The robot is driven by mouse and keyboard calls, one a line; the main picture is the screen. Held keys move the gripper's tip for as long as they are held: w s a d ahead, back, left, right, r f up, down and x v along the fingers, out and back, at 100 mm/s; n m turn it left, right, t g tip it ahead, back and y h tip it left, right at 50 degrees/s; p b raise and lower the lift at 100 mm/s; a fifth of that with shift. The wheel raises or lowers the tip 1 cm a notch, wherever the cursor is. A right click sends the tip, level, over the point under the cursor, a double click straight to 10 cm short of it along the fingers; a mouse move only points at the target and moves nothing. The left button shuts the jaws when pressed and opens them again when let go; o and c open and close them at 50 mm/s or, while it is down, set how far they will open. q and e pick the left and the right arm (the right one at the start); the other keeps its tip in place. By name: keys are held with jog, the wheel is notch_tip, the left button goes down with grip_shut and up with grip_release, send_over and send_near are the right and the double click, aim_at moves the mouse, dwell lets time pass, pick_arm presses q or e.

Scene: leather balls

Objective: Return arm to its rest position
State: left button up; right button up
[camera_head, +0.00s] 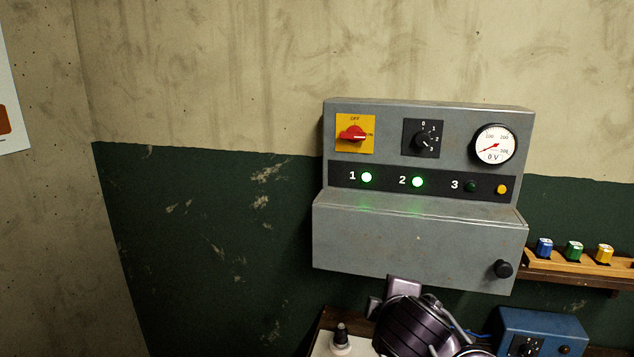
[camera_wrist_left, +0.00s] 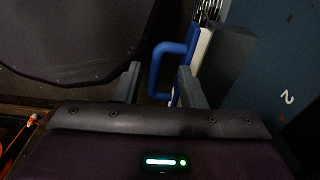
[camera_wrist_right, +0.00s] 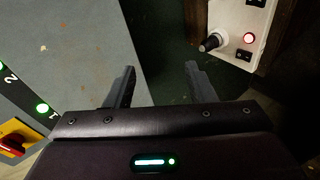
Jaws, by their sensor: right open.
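My right arm (camera_head: 408,322) comes in at the bottom of the head view, in front of the grey control box's lower edge; its fingertips cannot be made out there. In the right wrist view, my right gripper (camera_wrist_right: 158,82) is open and empty, its fingers apart beside the grey box (camera_wrist_right: 85,45). My left gripper is outside the head view. In the left wrist view, my left gripper (camera_wrist_left: 158,84) is open, with a blue handle (camera_wrist_left: 160,52) showing beyond and between its fingers; contact cannot be told.
The grey control box (camera_head: 420,240) has lamps 1 and 2 lit green. A white panel (camera_wrist_right: 240,22) with a black knob and red light is close to the right gripper. A blue box (camera_head: 545,330) and a wooden shelf (camera_head: 575,268) with coloured pieces are at right.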

jog(key=s+d+f+m+g, duration=0.2)
jog(key=s+f+m+g, duration=0.15)
jog(key=s+f, duration=0.4)
jog(key=s+d+f+m+g+y, duration=0.1)
jog(key=s+d+f+m+g, duration=0.1)
jog(key=s+f+m, duration=0.45)
jog(key=s+d+f+m+g, duration=0.2)
jog(key=s+f, duration=0.5)
jog(key=s, duration=0.3)
notch_tip(320, 180, down, 31)
jog(key=s+g, duration=0.2)
jog(key=s+d+f, duration=0.2)
jog(key=s+f, duration=0.6)
jog(key=s, duration=0.2)
jog(key=s+d+f, duration=0.2)
jog(key=s+f, duration=0.7)
jog(key=shift+s+f+g, duration=0.2)
jog(key=shift+s+g, duration=0.15)
jog(key=shift+s, duration=0.05)
jog(key=shift+d, duration=0.1)
